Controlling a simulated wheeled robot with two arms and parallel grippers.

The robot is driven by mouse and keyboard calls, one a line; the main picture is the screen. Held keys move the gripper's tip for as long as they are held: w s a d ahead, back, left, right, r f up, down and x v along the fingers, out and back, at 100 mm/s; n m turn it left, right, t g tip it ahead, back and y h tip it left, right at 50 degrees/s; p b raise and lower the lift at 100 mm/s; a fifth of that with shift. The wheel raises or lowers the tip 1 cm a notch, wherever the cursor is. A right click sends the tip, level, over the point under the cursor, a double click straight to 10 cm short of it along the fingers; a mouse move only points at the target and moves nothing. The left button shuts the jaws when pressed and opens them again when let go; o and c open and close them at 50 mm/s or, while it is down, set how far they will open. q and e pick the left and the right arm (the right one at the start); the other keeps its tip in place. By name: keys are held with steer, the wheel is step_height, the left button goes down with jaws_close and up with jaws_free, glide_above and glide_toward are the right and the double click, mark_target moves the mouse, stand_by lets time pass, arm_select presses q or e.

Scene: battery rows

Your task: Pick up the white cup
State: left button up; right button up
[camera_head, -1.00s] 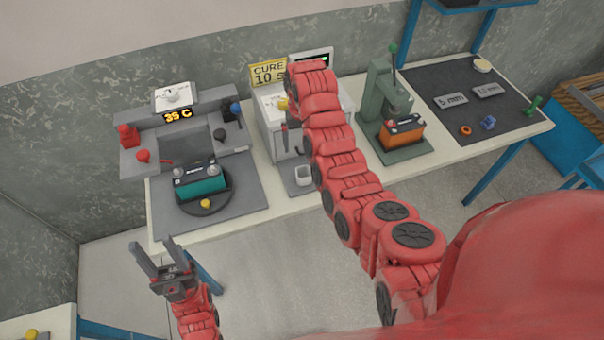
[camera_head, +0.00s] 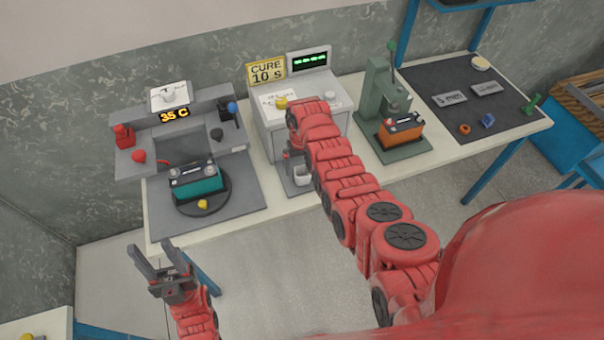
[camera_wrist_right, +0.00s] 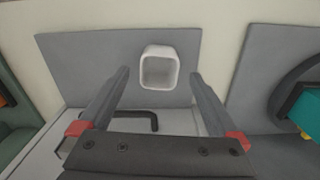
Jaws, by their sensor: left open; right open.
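The white cup (camera_head: 302,176) stands on a grey plate (camera_head: 292,188) in front of the CURE machine, partly hidden by my right arm. In the right wrist view the cup (camera_wrist_right: 160,68) is an open-topped, rounded square vessel just beyond and between the fingertips. My right gripper (camera_wrist_right: 158,76) is open, with nothing visibly held. In the head view its fingers are mostly hidden near the machine's front. My left gripper (camera_head: 151,247) is open and empty, over the floor in front of the table's left end.
The CURE machine (camera_head: 334,88) stands behind the cup. A teal battery (camera_head: 197,184) sits on a round turntable to the left. A green press (camera_head: 379,92) with an orange battery (camera_head: 401,130) stands to the right. A dark mat (camera_head: 450,76) covers the table's right end.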

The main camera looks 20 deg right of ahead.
mark_target(302, 172)
steer(key=shift+s+f, duration=0.2)
steer(key=shift+f, duration=0.05)
steer(key=shift+w+f, duration=0.1)
steer(key=shift+f, duration=1.15)
steer(key=c, duration=1.4)
steer(key=shift+r, duration=0.15)
steer(key=shift+c, duration=0.2)
